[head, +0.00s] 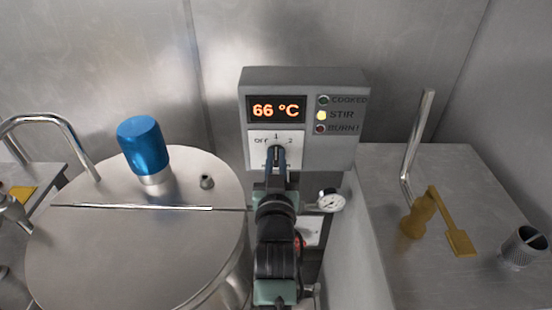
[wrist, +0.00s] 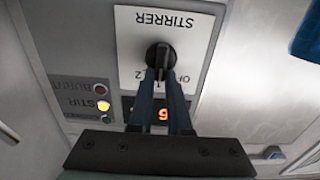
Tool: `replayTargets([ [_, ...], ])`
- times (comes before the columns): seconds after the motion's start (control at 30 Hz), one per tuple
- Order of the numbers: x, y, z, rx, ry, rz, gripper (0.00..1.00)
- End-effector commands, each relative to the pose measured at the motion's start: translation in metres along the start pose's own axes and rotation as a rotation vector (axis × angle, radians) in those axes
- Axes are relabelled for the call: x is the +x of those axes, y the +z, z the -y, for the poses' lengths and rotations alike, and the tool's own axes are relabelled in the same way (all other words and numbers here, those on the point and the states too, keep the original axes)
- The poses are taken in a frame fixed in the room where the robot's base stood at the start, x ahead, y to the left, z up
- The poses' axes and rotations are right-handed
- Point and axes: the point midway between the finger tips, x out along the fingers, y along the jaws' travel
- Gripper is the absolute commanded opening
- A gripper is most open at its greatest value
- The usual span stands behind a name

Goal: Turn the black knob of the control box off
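The grey control box (head: 351,149) stands at the back, with an orange display reading 66 °C. Its black knob (wrist: 159,54) sits on a white plate marked STIRRER, upside down in the wrist view. The knob's handle points roughly toward 1, between OFF and 2. The STIR light (head: 321,115) glows yellow. My gripper (head: 276,152) is in front of the knob and mostly hides it in the head view. In the wrist view its two dark fingers (wrist: 163,78) reach the knob, close on either side of its handle. Whether they press on it cannot be told.
A steel vessel lid (head: 110,250) with a blue cap (head: 144,144) lies left of my arm. A small gauge (head: 331,201) is just right of it. A steel counter (head: 400,285) with a brass-coloured part (head: 420,215) is further right.

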Motion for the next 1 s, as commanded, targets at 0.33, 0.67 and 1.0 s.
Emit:
replayTargets([
  [0.33,-0.0002,0.0004,0.0000,-0.005,0.000,0.000,0.00],
  [0.67,-0.0001,0.0021,0.0015,-0.132,0.001,0.000,0.00],
  [1.0,-0.0001,0.0028,0.0066,-0.416,0.000,0.000,0.00],
])
